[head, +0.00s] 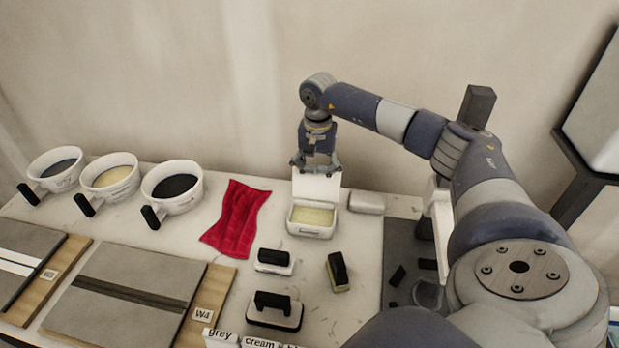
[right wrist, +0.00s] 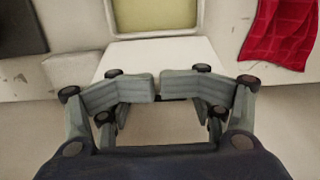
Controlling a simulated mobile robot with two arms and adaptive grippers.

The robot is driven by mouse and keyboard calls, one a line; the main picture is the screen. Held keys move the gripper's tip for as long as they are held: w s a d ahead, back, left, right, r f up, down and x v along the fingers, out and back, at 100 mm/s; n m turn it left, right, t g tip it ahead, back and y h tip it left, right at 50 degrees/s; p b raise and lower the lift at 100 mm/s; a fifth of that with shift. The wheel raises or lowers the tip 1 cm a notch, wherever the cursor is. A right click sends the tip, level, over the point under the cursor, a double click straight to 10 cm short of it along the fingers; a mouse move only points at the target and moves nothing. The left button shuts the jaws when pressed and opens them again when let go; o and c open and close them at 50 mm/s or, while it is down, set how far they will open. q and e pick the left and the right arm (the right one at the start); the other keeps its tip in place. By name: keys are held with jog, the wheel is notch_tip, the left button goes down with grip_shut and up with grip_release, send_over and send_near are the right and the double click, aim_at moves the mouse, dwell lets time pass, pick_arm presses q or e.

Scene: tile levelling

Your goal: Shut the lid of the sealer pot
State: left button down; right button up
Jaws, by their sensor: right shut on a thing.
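The sealer pot (head: 311,231) is a small white box with pale yellow-green content, standing near the back of the table. Its white lid (head: 317,186) stands up open at the pot's back edge. My right gripper (head: 316,163) is at the lid's top edge, pointing down. In the right wrist view the lid (right wrist: 160,58) lies just beyond my fingertips (right wrist: 158,88), which are nearly together on a small dark piece at the lid's edge. The open pot (right wrist: 155,34) shows above it. My left gripper is not in view.
A red cloth (head: 236,218) lies left of the pot, and a pale block (head: 367,203) sits to its right. Black-handled tools (head: 275,261) lie in front. Several white pots (head: 172,187) stand at the left, behind tile boards (head: 126,296).

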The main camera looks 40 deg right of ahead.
jog(key=shift+s+a, duration=0.2)
jog(key=shift+c, duration=0.6)
jog(key=shift+s+a+r+p, duration=0.1)
jog(key=shift+s+a+p, duration=0.5)
jog(key=shift+s+a, duration=0.45)
